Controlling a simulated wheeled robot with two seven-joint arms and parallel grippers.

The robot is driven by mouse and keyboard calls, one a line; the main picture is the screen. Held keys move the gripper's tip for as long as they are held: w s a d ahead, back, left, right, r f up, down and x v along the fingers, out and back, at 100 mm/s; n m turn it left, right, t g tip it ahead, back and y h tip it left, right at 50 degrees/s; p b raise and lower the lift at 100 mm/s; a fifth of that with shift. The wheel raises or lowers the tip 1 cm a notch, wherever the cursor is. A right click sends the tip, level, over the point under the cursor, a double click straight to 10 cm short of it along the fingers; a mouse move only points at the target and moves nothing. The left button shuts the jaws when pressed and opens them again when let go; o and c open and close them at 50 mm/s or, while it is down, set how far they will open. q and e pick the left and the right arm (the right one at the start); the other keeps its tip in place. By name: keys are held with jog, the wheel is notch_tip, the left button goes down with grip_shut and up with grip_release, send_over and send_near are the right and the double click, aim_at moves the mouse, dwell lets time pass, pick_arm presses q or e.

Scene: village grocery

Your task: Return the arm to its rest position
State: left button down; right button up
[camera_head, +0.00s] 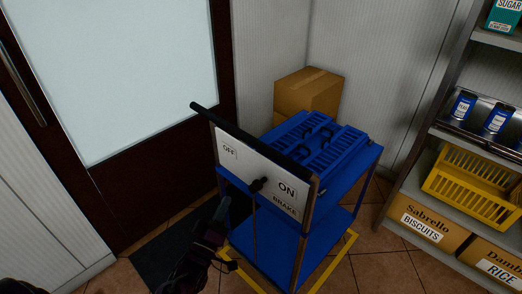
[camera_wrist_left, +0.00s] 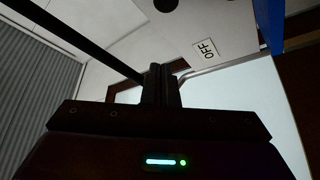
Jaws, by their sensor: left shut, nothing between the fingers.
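My left gripper (camera_head: 221,208) is in front of the blue cart (camera_head: 345,218), low and to the left of its white brake panel (camera_head: 240,176). Its fingers are shut and empty; they also show together in the left wrist view (camera_wrist_left: 161,86). A black brake lever knob (camera_head: 258,184) sits on the panel, nearer the ON label (camera_head: 287,190) than the OFF label (camera_head: 229,151). The gripper appears apart from the knob. The OFF label also shows in the left wrist view (camera_wrist_left: 204,50). My right gripper is not in view.
Blue folded crates (camera_head: 318,140) lie on the cart top. A cardboard box (camera_head: 309,90) stands behind. A shelf unit on the right holds a yellow basket (camera_head: 477,184), blue tins (camera_head: 463,106) and cartons (camera_head: 425,221). A dark mat (camera_head: 165,255) lies by the door.

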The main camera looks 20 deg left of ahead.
pick_arm(q)
jog(key=s+d+f+m+g, duration=0.2)
jog(key=s+f+g, duration=0.1)
jog(key=f, duration=0.7)
jog(key=s+d+f+m+g, duration=0.15)
jog(key=s+f+g, duration=0.25)
jog(key=f, duration=0.7)
jog(key=s+d+f+m+g, duration=0.2)
jog(key=s+f+g, duration=0.1)
jog(key=f, duration=0.7)
jog(key=s+f+m+g, duration=0.3)
jog(key=s+f+g, duration=0.2)
jog(key=s, duration=0.9)
jog(key=s+f+m+g, duration=0.4)
jog(key=s+f+g, duration=0.1)
jog(key=s+f, duration=0.7)
jog(key=shift+s+a+f+p, duration=0.15)
jog(key=shift+s+a+p, duration=0.3)
jog(key=shift+s, duration=0.8)
